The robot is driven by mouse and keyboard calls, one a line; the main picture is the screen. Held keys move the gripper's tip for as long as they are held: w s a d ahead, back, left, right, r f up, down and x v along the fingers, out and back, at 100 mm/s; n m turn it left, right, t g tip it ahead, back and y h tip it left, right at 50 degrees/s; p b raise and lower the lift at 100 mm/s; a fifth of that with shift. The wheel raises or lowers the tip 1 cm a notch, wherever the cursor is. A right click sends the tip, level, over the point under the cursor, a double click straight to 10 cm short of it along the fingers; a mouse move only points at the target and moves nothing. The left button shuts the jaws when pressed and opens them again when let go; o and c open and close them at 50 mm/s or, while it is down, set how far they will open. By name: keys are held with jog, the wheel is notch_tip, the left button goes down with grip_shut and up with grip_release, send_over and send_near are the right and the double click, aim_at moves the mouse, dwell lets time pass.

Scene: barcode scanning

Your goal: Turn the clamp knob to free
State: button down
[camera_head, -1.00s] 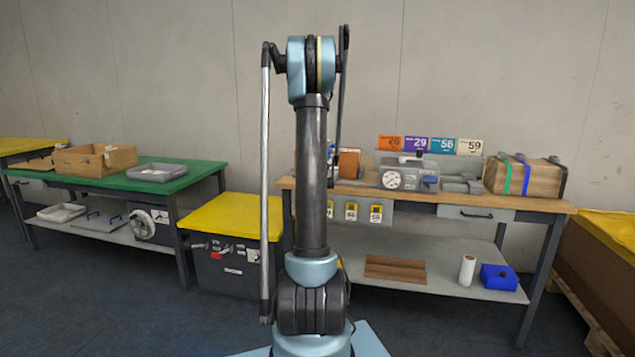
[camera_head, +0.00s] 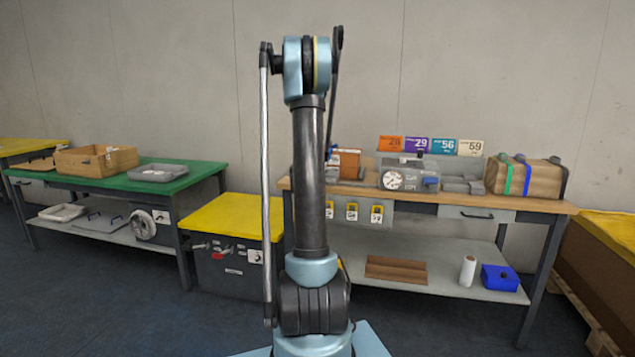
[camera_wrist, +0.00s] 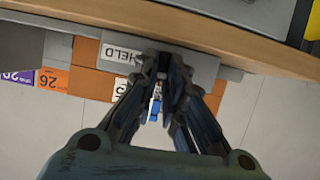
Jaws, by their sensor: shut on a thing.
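In the wrist view my gripper (camera_wrist: 163,72) has its two dark fingers drawn together at the tips. They are shut on a small dark piece, which I take to be the clamp knob; the fingers hide most of it and its angle cannot be read. A grey plate with the word HELD (camera_wrist: 122,54) lies just beside the fingertips. An orange-brown block (camera_wrist: 91,84) sits behind the plate; it also shows in the head view (camera_head: 347,160). In the head view my arm hides the gripper and the knob.
The wooden bench (camera_head: 400,194) carries a grey device with a white dial (camera_head: 392,180) and a strapped wooden box (camera_head: 525,178). Number cards (camera_head: 430,146) stand behind. A green table (camera_head: 105,186) is at left, a yellow-topped cabinet (camera_head: 232,217) between. The floor in front is clear.

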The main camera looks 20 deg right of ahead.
jog(key=shift+w+a, duration=0.1)
jog(key=c, duration=1.7)
grip_release()
jog(key=shift+f, duration=0.15)
jog(key=v, duration=1.2)
